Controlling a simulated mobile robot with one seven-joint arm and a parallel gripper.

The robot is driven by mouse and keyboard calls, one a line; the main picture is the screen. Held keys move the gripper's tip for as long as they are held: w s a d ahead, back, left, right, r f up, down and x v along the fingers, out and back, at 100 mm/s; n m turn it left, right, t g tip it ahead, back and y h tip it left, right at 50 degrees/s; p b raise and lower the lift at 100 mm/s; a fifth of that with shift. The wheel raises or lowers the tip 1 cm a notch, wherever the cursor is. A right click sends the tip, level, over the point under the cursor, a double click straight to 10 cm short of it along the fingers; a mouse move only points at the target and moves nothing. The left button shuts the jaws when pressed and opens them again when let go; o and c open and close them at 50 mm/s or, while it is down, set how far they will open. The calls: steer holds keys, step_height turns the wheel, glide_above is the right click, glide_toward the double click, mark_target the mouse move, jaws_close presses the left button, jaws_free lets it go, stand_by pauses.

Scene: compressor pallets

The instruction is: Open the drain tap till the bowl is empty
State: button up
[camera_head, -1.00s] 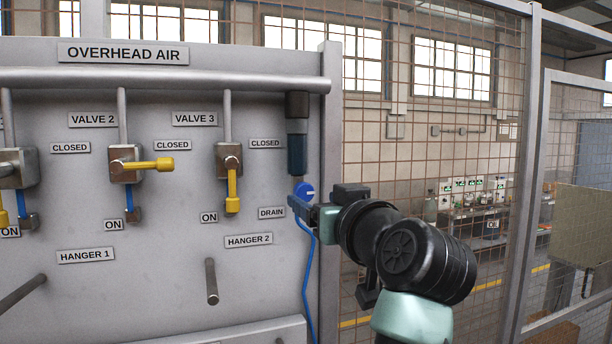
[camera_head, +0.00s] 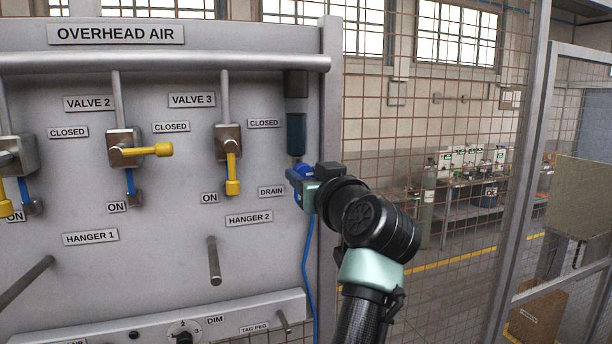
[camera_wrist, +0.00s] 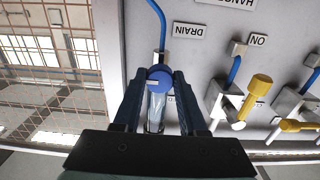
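The drain tap is a round blue knob (camera_head: 303,171) below the dark bowl (camera_head: 296,135) at the panel's right edge, beside the DRAIN label (camera_head: 271,191). My gripper (camera_head: 298,186) is at the tap. In the wrist view the blue knob (camera_wrist: 160,77) sits between the two fingertips of my gripper (camera_wrist: 160,74), which appear to touch its sides. A short white mark shows on the knob. The bowl (camera_wrist: 156,110) shows as a clear grey cylinder between the fingers. I cannot tell its liquid level. A blue hose (camera_head: 308,270) runs from the tap.
Valve 3's yellow handle (camera_head: 232,170) points down and valve 2's yellow handle (camera_head: 148,150) points sideways. A hanger peg (camera_head: 214,260) sticks out left of my arm. The panel's upright post (camera_head: 331,120) and a mesh fence (camera_head: 440,130) stand to the right.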

jaws_close()
steer(key=shift+m, duration=0.3)
steer(key=m+b, duration=0.1)
steer(key=m, duration=0.1)
steer(key=shift+f+m, duration=0.1)
steer(key=shift+m, duration=0.2)
steer(key=m, duration=0.3)
steer(key=shift+m, duration=0.4)
steer(key=m, duration=0.5)
steer(key=m+p, duration=0.1)
steer(key=m, duration=0.4)
steer(key=shift+a+m, duration=0.1)
steer(key=shift+m, duration=0.3)
